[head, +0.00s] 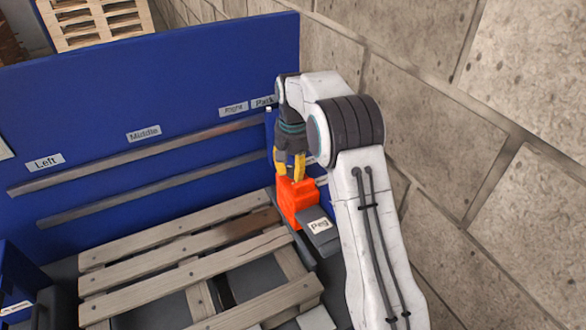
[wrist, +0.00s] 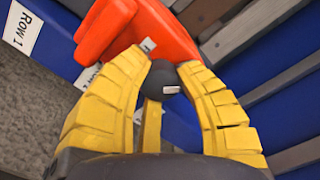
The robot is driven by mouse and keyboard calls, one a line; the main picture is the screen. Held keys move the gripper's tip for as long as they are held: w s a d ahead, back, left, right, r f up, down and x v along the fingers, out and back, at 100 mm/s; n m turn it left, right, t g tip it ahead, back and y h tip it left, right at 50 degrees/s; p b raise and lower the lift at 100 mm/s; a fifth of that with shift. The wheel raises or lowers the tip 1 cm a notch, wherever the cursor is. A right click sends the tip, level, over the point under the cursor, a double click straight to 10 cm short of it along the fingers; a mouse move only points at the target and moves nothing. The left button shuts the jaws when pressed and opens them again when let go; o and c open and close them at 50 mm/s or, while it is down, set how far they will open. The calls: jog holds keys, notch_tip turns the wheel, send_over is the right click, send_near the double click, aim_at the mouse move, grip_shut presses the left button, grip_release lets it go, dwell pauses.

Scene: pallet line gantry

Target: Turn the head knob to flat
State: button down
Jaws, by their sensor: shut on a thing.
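The orange-red head (head: 297,205) sits at the right end of the rails, by the blue panel's right edge. In the wrist view the head (wrist: 168,28) lies just beyond my fingertips, with a small grey-white tag on it. The dark round head knob (wrist: 160,76) has a short white mark. My gripper (head: 290,170) points down at the top of the head. In the wrist view the yellow fingers of my gripper (wrist: 168,78) close on the knob from both sides. The tag's writing is too small to read.
A grey block labelled Peg (head: 318,226) is beside the head. A wooden pallet (head: 180,262) lies in front of the blue panel (head: 80,120), which has labels Left, Middle, Right and Park above grey rails (head: 120,172). A block wall (head: 480,150) stands close on the right.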

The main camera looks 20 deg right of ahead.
aim_at(293, 167)
jog(key=m, duration=0.5)
jog(key=shift+s+f+m, duration=0.1)
jog(key=shift+f+m, duration=0.05)
jog(key=shift+m, duration=2.25)
jog(key=c, duration=1.1)
grip_release()
jog(key=shift+c, duration=0.2)
jog(key=shift+r, duration=0.2)
notch_tip(293, 167, up, 11)
jog(key=shift+f, duration=0.15)
jog(key=shift+r, duration=0.5)
